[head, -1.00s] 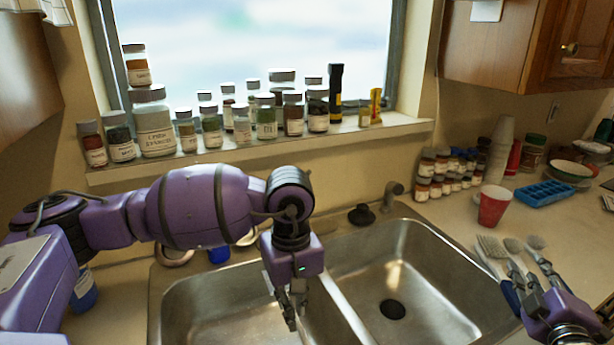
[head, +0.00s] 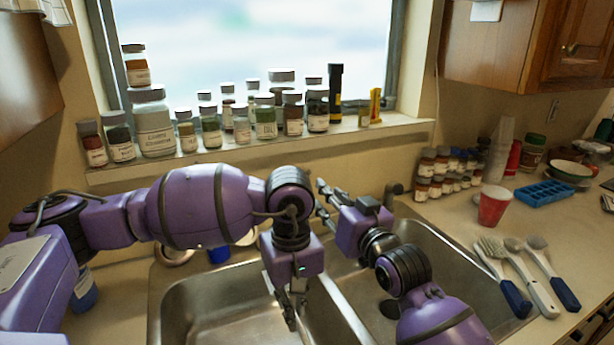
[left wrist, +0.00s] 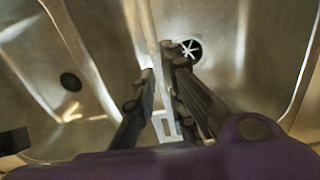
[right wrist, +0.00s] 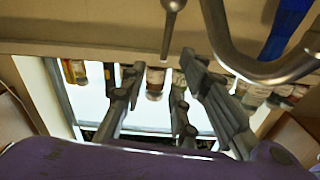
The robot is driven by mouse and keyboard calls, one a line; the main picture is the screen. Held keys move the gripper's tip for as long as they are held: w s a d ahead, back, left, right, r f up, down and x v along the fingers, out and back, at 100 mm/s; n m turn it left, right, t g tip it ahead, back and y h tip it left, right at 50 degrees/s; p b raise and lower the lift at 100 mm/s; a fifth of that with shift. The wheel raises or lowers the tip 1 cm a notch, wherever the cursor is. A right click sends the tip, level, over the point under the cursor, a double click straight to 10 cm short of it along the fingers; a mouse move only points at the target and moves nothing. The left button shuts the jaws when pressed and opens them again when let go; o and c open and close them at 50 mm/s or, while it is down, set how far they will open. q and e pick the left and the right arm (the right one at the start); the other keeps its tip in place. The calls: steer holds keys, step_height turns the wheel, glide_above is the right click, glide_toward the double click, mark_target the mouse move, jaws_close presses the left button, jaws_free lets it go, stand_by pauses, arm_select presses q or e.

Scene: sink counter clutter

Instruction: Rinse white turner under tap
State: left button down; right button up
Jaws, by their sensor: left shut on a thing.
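My left gripper (head: 287,312) hangs over the sink near the divider. In the right wrist view, the curved metal tap spout (right wrist: 245,68) and a metal lever (right wrist: 173,6) are close beyond the open fingers (right wrist: 150,105). No running water is visible.
The double sink (head: 205,300) fills the front. Several jars (head: 155,125) line the windowsill.

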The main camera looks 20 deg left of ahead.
steer(key=x, duration=1.2)
steer(key=shift+s+a, duration=0.15)
steer(key=shift+a, duration=0.2)
